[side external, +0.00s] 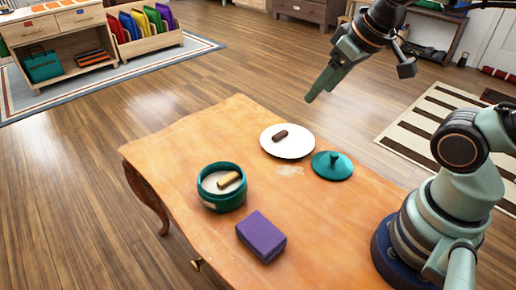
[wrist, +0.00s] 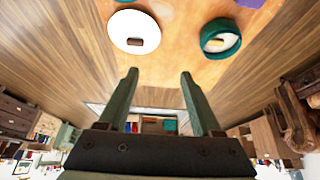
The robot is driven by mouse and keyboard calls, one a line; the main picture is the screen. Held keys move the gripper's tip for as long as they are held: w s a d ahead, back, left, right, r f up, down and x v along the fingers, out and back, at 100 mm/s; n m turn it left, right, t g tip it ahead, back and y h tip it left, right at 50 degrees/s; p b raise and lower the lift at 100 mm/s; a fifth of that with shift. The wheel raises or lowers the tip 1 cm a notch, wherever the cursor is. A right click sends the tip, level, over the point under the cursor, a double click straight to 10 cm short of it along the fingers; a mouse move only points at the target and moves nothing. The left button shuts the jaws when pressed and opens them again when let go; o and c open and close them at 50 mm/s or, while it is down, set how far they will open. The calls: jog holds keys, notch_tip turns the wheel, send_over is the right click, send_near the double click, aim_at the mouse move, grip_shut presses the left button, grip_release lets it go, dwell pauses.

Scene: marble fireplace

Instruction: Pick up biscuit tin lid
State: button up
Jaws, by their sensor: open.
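The teal biscuit tin lid (side external: 332,166) lies on the orange wooden table, with its knob upward, beside a white plate. The open teal tin (side external: 222,187) stands on the table's left part with a tan stick-like biscuit in it; it also shows in the wrist view (wrist: 221,38). My gripper (side external: 311,97) is raised above and behind the plate, apart from everything. In the wrist view its two fingers (wrist: 158,75) are spread with nothing between them. A teal edge shows at the top of the wrist view, mostly cut off.
The white plate (side external: 294,150) holds a dark brown biscuit (side external: 280,134). A purple block (side external: 261,237) lies near the table's front edge. Bare table (side external: 172,150) lies left of the plate. A shelf unit and colored folders stand far back on the floor.

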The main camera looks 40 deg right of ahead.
jog(key=d+f+m+g, duration=0.3)
jog(key=d+f+m, duration=0.3)
jog(key=m, duration=0.3)
jog(key=m+g, duration=0.3)
jog(key=m, duration=0.6)
send_over(335, 154)
notch_tip(335, 154, down, 6)
jog(key=shift+f, duration=5.8)
grip_shut()
